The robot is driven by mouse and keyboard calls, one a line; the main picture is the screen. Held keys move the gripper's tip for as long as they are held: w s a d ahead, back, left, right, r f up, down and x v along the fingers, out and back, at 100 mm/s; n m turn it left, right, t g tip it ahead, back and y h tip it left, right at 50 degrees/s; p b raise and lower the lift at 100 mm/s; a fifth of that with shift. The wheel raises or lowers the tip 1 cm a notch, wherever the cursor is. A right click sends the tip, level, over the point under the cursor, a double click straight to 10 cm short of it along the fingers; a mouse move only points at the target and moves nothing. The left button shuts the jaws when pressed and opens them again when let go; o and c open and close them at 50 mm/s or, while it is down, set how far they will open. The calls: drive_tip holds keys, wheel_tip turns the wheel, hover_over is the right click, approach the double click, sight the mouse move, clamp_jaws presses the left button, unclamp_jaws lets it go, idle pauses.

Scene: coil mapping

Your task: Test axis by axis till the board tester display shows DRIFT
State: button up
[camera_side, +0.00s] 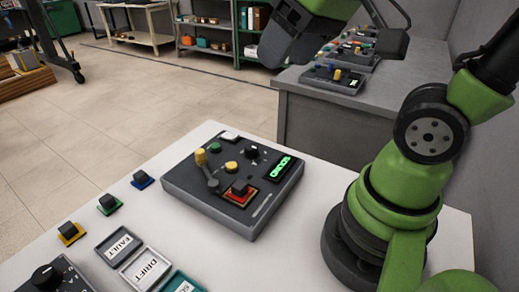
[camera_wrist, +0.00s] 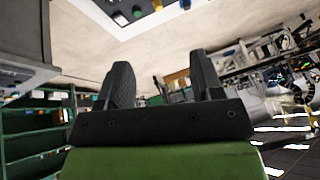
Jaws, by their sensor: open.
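The board tester (camera_side: 180,185) is a grey box on the white table. Its green-lit display (camera_side: 281,166) is small and slanted and appears to read SOUND. A dark block on a red pad (camera_side: 240,189) sits on its front part, beside a lever with a yellow cap (camera_side: 201,157). A yellow knob (camera_side: 231,167), a green button (camera_side: 215,147) and a black knob (camera_side: 251,152) are also on top. My gripper (camera_wrist: 160,65) is open and empty in the wrist view, its two dark fingers apart. In the side view it is high above and behind the tester, touching nothing.
Dark blocks on yellow (camera_side: 70,233), green (camera_side: 108,205) and blue (camera_side: 142,181) pads stand left of the tester. Labelled trays FAULT (camera_side: 118,248) and DRIFT (camera_side: 146,268), a partly cut-off teal tray (camera_side: 180,282) and a dial box (camera_side: 48,279) lie in front. A grey bench (camera_side: 330,120) stands behind.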

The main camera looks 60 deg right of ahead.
drive_tip(key=w+d+f+n+g+h, duration=0.1)
drive_tip(key=w+d+f+n+g, duration=0.2)
drive_tip(key=w+d+f+n, duration=0.35)
drive_tip(key=n+g, duration=0.2)
drive_tip(key=g, duration=0.1)
hover_over(252, 146)
wheel_tip(252, 146, down, 10)
wheel_tip(252, 146, down, 10)
drive_tip(key=shift+r, duration=0.15)
drive_tip(key=c, duration=0.9)
